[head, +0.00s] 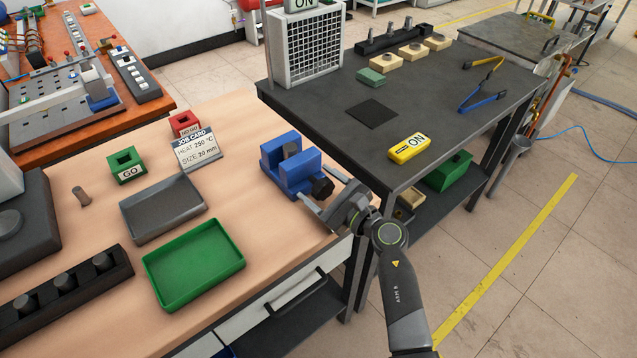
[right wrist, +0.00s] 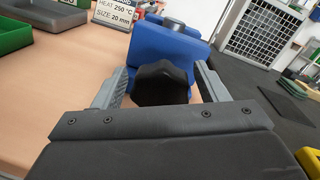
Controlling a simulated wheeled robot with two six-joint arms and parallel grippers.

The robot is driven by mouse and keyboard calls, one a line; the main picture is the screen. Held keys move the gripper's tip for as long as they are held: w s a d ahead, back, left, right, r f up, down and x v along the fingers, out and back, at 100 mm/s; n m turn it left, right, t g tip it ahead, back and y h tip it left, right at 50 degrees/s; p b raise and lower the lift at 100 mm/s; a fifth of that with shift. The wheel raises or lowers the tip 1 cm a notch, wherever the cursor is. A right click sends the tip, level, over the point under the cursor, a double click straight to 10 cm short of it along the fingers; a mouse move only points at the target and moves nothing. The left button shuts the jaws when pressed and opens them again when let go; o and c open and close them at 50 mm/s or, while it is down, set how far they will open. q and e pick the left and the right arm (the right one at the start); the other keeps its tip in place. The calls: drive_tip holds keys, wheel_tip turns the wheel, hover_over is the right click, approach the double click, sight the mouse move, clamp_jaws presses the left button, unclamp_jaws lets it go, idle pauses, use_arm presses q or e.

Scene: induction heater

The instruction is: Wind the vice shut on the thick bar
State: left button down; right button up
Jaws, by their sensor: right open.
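The bar's top also shows in the right wrist view (right wrist: 175,24). I cannot tell whether both jaws touch the bar. The vice's black knob (head: 323,187) faces my right gripper (head: 318,190). In the right wrist view the knob (right wrist: 162,85) lies between the two open fingers, with slight gaps visible at its sides. My left gripper is not in view.
A job card (head: 197,150) reads 250 °C and 20 mm. A grey tray (head: 140,238) and a green tray (head: 236,279) lie left of the vice. A green GO gauge (head: 126,164) stands behind. A dark table (head: 330,105) with a heater (head: 305,50) is at the right.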

drive_tip(key=shift+w+a, duration=0.2)
drive_tip(key=shift+a, duration=0.05)
drive_tip(key=shift+c, duration=0.5)
drive_tip(key=c, duration=0.9)
drive_tip(key=shift+o, duration=0.2)
drive_tip(key=m+p, duration=0.1)
drive_tip(key=m, duration=0.2)
drive_tip(key=shift+d+m, duration=0.1)
drive_tip(key=shift+m, duration=0.2)
drive_tip(key=shift+m+p, duration=0.85)
drive_tip(key=shift+m, duration=0.75)
